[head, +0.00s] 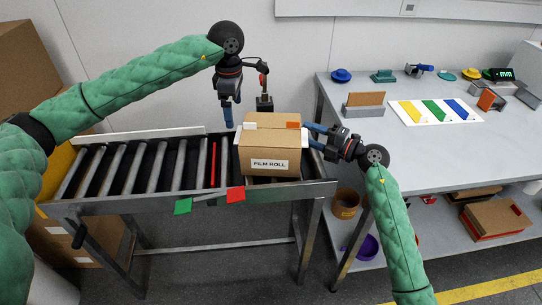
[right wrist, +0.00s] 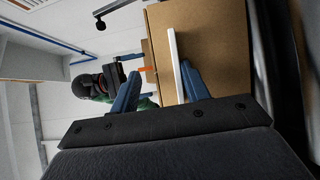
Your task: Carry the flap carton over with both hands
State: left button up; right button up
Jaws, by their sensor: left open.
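The flap carton (head: 262,162) is a brown box labelled FILM ROLL, sitting upright at the right end of the roller conveyor (head: 100,207). Its top shows pale and orange patches. My left gripper (head: 229,117) is open and empty, pointing down just left of the carton's back left corner, apart from it. My right gripper (head: 312,136) is at the carton's right side. In the right wrist view its blue fingers (right wrist: 158,88) are spread, with a thin white edge, apparently a flap, between them near the right finger. The carton's brown face (right wrist: 222,40) fills the area behind.
A grey worktable (head: 430,150) stands right of the conveyor, holding a striped mat (head: 437,111), a card holder (head: 365,105) and small coloured items. Green (head: 183,206) and red (head: 236,194) tags are on the conveyor's front rail. Rollers left of the carton are bare.

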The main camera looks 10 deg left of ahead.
pick_arm(q)
jog(key=shift+f, duration=0.35)
pick_arm(e)
jog(key=o, duration=0.4)
jog(key=f, duration=0.3)
jog(key=shift+s+a, duration=0.15)
jog(key=shift+a, duration=0.05)
pick_arm(q)
jog(key=shift+w+d+f, duration=0.25)
jog(key=shift+w, duration=0.35)
jog(key=shift+s+a+r, duration=0.15)
jog(key=shift+s+a, duration=0.05)
jog(key=shift+a, duration=0.05)
jog(key=shift+w+d, duration=0.1)
pick_arm(e)
jog(key=s+d+r, duration=0.1)
jog(key=d, duration=0.1)
jog(key=s+d, duration=0.1)
jog(key=d, duration=0.2)
jog(key=s+d+r, duration=0.1)
jog(key=d, duration=0.1)
jog(key=shift+d+r, duration=0.35)
jog(key=shift+d, duration=0.05)
pick_arm(q)
jog(key=shift+p, duration=0.3)
